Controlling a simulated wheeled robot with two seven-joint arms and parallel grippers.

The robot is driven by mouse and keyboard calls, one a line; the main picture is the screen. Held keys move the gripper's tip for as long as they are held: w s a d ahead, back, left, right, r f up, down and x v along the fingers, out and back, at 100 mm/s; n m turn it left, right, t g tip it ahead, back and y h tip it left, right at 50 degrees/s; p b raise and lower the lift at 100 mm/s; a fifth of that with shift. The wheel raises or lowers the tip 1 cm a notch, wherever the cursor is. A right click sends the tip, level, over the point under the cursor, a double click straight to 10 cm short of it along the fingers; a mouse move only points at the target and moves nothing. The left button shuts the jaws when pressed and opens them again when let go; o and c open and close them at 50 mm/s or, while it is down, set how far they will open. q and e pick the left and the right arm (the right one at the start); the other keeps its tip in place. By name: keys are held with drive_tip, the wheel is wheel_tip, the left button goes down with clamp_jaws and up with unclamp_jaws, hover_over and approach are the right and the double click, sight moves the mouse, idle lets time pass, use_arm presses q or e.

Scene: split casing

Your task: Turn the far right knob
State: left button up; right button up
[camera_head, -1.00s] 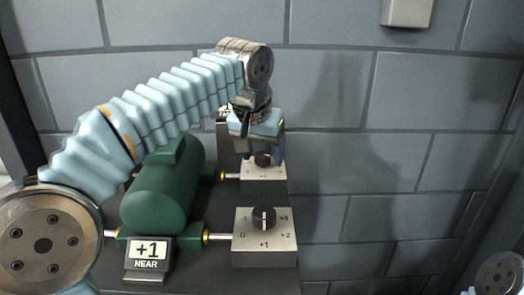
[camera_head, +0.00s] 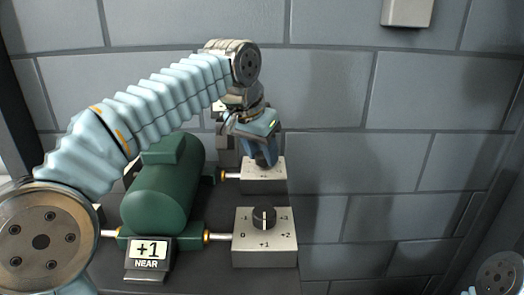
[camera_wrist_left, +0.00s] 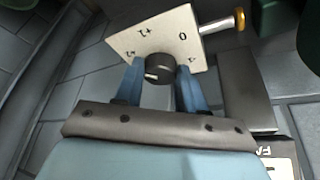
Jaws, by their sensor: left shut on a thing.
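The far right knob (camera_wrist_left: 158,68) is dark and round, on a pale box (camera_wrist_left: 118,42) with dial marks. In the wrist view its pale pointer line faces left in the picture. My left gripper (camera_wrist_left: 160,80) has its blue fingers on both sides of the knob and is shut on it. In the head view, the left gripper (camera_head: 262,155) comes down on the far box (camera_head: 264,174) and mostly hides the knob. The near right knob (camera_head: 264,217) stands free on its own box (camera_head: 264,248), its pointer upright in the picture.
A green cylinder (camera_head: 163,195) lies left of the boxes, joined by short rods. A sign (camera_head: 149,252) reads "+1 NEAR". A far sign (camera_wrist_left: 281,166) is partly hidden. A grey block wall (camera_head: 400,170) stands behind; the space right of the boxes is open.

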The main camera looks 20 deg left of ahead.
use_arm(q)
drive_tip(key=m+h, duration=0.1)
drive_tip(key=m, duration=0.1)
drive_tip(key=m+g, duration=0.1)
drive_tip(key=m, duration=0.2)
drive_tip(key=shift+w+a+h, duration=0.2)
drive_tip(key=shift+h, duration=0.2)
drive_tip(key=m+g, duration=0.1)
drive_tip(key=m, duration=0.2)
drive_tip(key=m+g+h, duration=0.1)
drive_tip(key=m, duration=0.1)
drive_tip(key=shift+w+m, duration=0.15)
drive_tip(key=shift+m, duration=0.25)
drive_tip(key=o, duration=1.1)
